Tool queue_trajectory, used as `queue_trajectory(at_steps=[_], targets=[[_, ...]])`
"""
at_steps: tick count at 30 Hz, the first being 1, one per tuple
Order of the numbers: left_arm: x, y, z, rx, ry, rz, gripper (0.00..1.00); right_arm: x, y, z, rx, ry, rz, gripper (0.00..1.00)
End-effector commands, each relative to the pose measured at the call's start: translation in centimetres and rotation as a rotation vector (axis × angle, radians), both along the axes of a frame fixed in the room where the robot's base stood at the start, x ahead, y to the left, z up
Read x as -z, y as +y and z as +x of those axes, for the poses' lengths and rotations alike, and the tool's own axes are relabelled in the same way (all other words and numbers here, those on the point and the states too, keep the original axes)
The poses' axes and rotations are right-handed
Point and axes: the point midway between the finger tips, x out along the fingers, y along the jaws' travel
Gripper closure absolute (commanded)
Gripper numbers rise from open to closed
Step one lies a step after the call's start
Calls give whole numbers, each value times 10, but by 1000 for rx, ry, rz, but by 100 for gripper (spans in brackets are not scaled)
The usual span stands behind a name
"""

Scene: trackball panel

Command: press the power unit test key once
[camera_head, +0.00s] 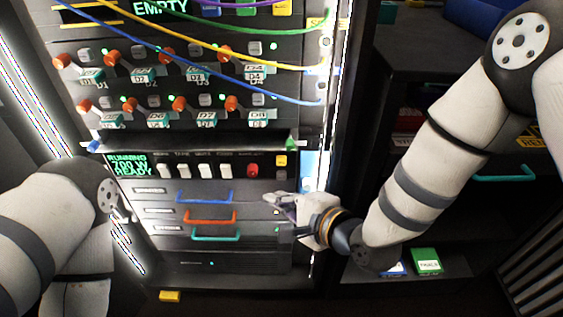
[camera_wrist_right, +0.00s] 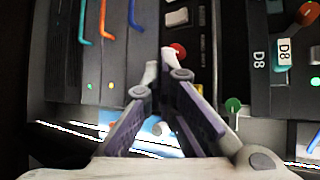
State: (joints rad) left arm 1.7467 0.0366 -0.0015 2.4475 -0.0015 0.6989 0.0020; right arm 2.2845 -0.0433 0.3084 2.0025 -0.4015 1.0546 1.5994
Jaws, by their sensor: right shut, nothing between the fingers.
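The power unit (camera_head: 216,166) is the black strip with green display text reading "RUNNING 700 W READY". It carries a row of white rocker switches (camera_head: 204,171) and a red button (camera_head: 252,171) at its right end. The labels are too small to read, so I cannot tell which one is the test key. My right gripper (camera_head: 270,198) is just below and right of the red button, empty, with its fingers together. In the right wrist view the fingertips (camera_wrist_right: 160,64) overlap the lower edge of the red button (camera_wrist_right: 178,50); contact cannot be told. My left gripper is not seen.
Below the unit are drawers with blue (camera_head: 205,197), orange (camera_head: 210,217) and teal (camera_head: 215,235) handles. Above are rows of orange-knobbed levers (camera_head: 180,103) and hanging cables. A dark shelf (camera_head: 410,58) stands at the right. My left arm stands at the left.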

Motion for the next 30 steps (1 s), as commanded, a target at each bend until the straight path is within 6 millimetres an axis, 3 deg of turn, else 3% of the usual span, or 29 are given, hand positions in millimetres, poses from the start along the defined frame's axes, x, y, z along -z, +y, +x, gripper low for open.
queue_trajectory(at_steps=[9,15,30], targets=[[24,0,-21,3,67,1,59,8,0,46,0,6,-2,100],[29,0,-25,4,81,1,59,4,0,69,2,4,1,100],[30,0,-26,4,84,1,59,1,-1,77,1,1,0,100]])
